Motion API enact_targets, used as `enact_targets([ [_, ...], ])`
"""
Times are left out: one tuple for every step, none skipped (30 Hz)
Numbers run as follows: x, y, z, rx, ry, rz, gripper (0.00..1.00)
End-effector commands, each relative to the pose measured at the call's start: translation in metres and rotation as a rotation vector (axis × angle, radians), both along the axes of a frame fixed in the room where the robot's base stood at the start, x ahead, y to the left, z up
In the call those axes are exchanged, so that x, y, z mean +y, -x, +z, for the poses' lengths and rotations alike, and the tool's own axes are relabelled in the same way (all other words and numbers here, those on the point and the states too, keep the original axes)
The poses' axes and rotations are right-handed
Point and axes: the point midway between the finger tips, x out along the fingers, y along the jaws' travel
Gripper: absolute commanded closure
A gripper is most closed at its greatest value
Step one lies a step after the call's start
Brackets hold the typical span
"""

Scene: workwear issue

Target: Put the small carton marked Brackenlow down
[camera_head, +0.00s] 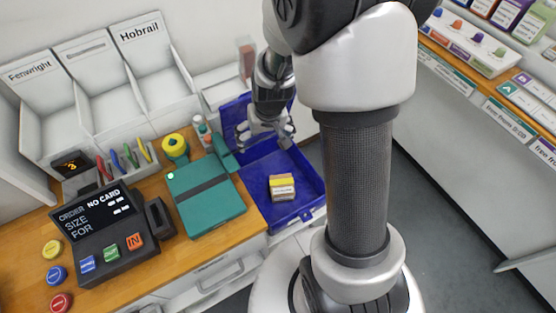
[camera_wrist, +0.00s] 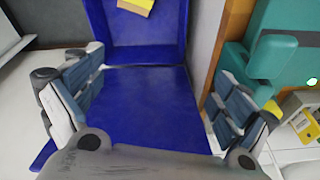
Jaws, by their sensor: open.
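A small carton (camera_head: 283,187) with a yellow top and a pale label lies in the front part of an open blue crate (camera_head: 312,207). The print on its label is too small to read. A yellow piece, apparently this carton (camera_wrist: 136,5), is cut off by the top edge of the wrist view. My gripper (camera_head: 266,138) is over the back part of the crate, apart from the carton. In the wrist view its fingers (camera_wrist: 150,108) are spread wide, with only bare blue crate surface between them.
Left of the crate, a wooden counter (camera_head: 254,247) carries a teal flat box (camera_head: 206,195), a yellow round item (camera_head: 175,147) and an order terminal (camera_head: 105,230). White bins marked Fenwright and Hobrail (camera_head: 140,60) stand behind. A stocked shelf (camera_head: 490,95) is at right.

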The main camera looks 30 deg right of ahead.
Motion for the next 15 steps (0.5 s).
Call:
enact_targets([
  [0.008,0.005,0.030,-0.026,0.004,0.022,0.05],
  [0.013,0.011,0.045,-0.034,0.004,0.034,0.05],
  [0.019,0.019,0.064,-0.045,0.006,0.049,0.05],
  [0.024,0.026,0.078,-0.053,0.007,0.061,0.05],
  [0.028,0.033,0.091,-0.059,0.009,0.071,0.05],
  [0.034,0.043,0.108,-0.071,0.012,0.085,0.05],
  [0.038,0.052,0.119,-0.078,0.015,0.095,0.05],
  [0.042,0.061,0.130,-0.086,0.018,0.106,0.05],
  [0.046,0.074,0.144,-0.097,0.023,0.119,0.05],
  [0.049,0.084,0.153,-0.103,0.025,0.128,0.05],
  [0.053,0.094,0.162,-0.112,0.029,0.137,0.05],
  [0.056,0.108,0.173,-0.122,0.036,0.150,0.05],
  [0.058,0.118,0.180,-0.129,0.039,0.159,0.05],
  [0.060,0.129,0.185,-0.135,0.043,0.166,0.05],
  [0.063,0.142,0.192,-0.144,0.048,0.175,0.05],
])
